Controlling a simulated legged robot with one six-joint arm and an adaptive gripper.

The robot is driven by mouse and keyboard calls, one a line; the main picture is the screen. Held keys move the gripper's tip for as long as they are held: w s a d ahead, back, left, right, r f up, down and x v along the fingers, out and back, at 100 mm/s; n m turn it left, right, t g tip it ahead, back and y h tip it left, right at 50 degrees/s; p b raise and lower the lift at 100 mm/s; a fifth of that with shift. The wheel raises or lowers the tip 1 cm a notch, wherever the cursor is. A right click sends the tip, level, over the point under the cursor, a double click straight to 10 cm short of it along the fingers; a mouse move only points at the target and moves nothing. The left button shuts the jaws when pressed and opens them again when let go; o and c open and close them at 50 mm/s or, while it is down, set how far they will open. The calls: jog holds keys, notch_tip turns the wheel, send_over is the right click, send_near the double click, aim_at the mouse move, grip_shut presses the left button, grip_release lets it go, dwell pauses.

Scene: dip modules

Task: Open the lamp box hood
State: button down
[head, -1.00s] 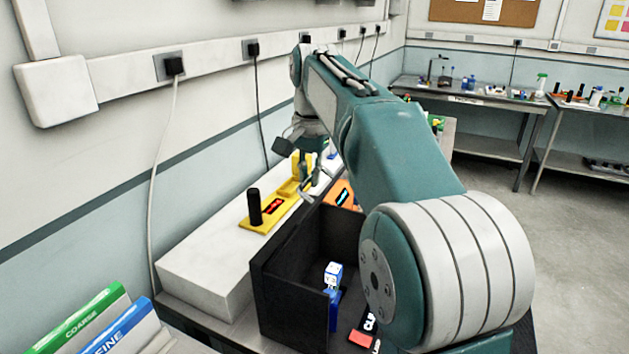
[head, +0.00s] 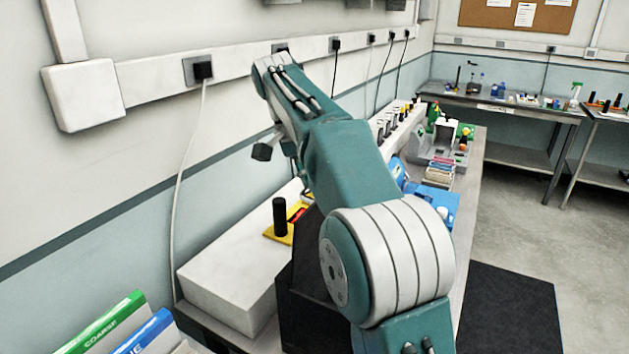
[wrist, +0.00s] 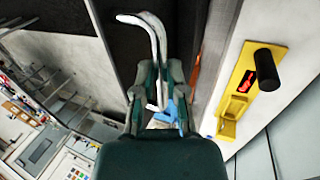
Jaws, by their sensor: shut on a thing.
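My gripper (wrist: 156,76) shows in the wrist view, with its fingers closed around a pale, bent bar (wrist: 157,36) that looks like a handle. The bar curves away beyond the fingertips, beside dark panels. Whether it joins the hood cannot be made out. In the head view, the black lamp box (head: 300,312) stands at the front of the bench, mostly hidden behind my arm. Its dark side slopes up behind the arm. My gripper is hidden there, and the hood's position is unclear.
A yellow fixture with a black knob (head: 279,216) sits on the white block (head: 222,285) along the wall; the knob also shows in the wrist view (wrist: 266,68). Blue trays and several small parts stand farther along the bench. A black floor mat (head: 510,305) lies at right.

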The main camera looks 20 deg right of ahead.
jog(key=shift+w+a+f, duration=0.1)
jog(key=shift+w, duration=0.05)
jog(key=c, duration=0.7)
grip_release()
jog(key=shift+w, duration=0.1)
jog(key=shift+w+a, duration=0.1)
jog(key=shift+a, duration=0.1)
jog(key=shift+d, duration=0.25)
